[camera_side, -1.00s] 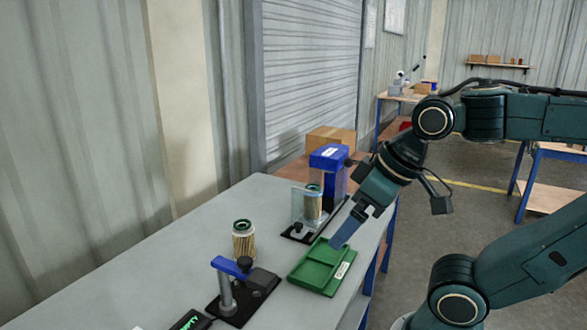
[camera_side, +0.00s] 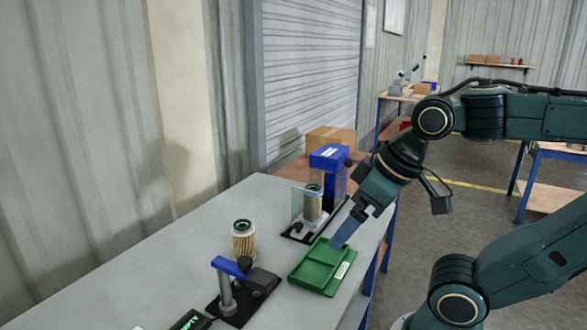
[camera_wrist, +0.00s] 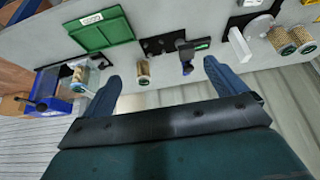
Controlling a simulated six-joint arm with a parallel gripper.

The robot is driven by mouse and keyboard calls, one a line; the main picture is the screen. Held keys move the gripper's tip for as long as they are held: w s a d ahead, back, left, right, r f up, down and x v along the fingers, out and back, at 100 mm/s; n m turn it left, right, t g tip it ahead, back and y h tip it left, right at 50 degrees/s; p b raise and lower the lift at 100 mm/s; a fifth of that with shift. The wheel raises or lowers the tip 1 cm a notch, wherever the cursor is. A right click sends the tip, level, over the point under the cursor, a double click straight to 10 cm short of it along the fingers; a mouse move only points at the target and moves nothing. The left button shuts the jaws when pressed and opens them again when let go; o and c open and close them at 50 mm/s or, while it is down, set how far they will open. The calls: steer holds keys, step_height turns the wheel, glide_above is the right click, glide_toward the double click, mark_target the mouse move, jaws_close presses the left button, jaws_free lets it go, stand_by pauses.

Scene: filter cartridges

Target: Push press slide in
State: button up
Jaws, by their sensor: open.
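The press (camera_side: 328,158) is a blue stand at the far end of the bench, with a clear guard. A pleated cartridge (camera_side: 312,206) sits inside it, behind the guard. The press slide (camera_side: 296,238) looks like the black plate with a dark knob at its front. In the wrist view the press (camera_wrist: 50,88) is at the left, outside my fingers. My gripper (camera_side: 342,238) points down near the green tray, to the right of the slide. In the wrist view my gripper (camera_wrist: 165,85) has its fingers wide apart, with nothing held between them.
The green tray (camera_side: 322,252) lies empty on the bench. A loose cartridge (camera_side: 243,243) stands upright left of it. A blue-armed fixture (camera_side: 232,268) on a black base is in front. Several more cartridges (camera_wrist: 284,42) show at the wrist view's right.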

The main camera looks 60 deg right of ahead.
mark_target(298, 224)
steer(key=shift+w, duration=0.1)
steer(key=c, duration=0.7)
steer(key=shift+w+d+r, duration=0.1)
steer(key=shift+w+d, duration=0.1)
steer(key=shift+w, duration=0.05)
steer(key=shift+c, duration=1.2)
steer(key=w+d+f+m+g+h, duration=0.1)
steer(key=w+d+f+m+h, duration=0.1)
steer(key=w+d+m, duration=0.45)
steer(key=w+d+f+m+g+h, duration=0.1)
steer(key=w+d+f+m+g, duration=0.2)
steer(key=w+d, duration=0.65)
steer(key=w+d+f+m+h, duration=0.1)
steer(key=w+d+f+m, duration=0.3)
steer(key=w+d+f, duration=0.2)
steer(key=shift+f, duration=0.1)
steer(key=shift+x, duration=6.85)
steer(key=shift+w+d, duration=0.1)
